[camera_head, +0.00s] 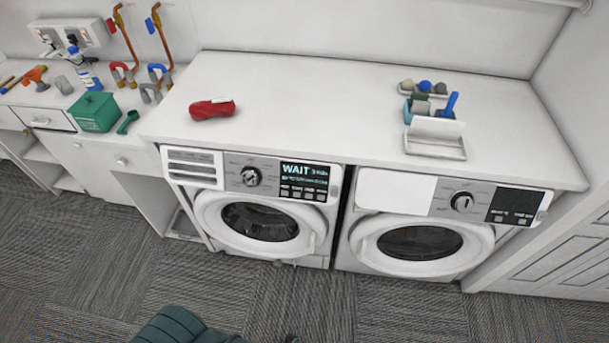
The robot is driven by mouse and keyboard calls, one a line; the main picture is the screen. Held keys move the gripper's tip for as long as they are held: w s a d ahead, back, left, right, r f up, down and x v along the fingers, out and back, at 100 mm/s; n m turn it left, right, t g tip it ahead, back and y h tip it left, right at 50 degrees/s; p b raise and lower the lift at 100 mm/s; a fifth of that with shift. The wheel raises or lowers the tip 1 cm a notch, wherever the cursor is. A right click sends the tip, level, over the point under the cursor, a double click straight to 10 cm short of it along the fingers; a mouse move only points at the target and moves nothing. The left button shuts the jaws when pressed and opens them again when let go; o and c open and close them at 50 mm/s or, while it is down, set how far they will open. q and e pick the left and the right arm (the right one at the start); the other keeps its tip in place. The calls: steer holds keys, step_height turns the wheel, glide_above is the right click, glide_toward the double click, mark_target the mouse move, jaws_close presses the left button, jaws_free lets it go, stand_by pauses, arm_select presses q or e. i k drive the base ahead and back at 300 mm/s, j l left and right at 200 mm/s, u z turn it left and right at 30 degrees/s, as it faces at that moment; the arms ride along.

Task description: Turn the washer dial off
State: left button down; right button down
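The left machine, which looks like the washer (205,215), stands under the white counter with its round door shut. Its silver dial (251,176) sits in the middle of its control panel, with a pointer mark too small to read surely. To the right of the dial, the lit display (304,171) reads "WAIT" followed by smaller text. The right machine (350,245) has a similar dial (462,202), a dark display (515,203) and a shut door. Neither of my grippers shows in the head view, and nothing touches either dial.
A red object (211,109) and a white tray (436,148) with small items lie on the counter (300,105). A green box (94,112) stands at the left. A ribbed green thing (185,326) is at the bottom edge. The carpet (330,310) before the machines looks otherwise mostly clear.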

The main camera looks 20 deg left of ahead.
mark_target(249, 178)
steer(key=u, duration=1.35)
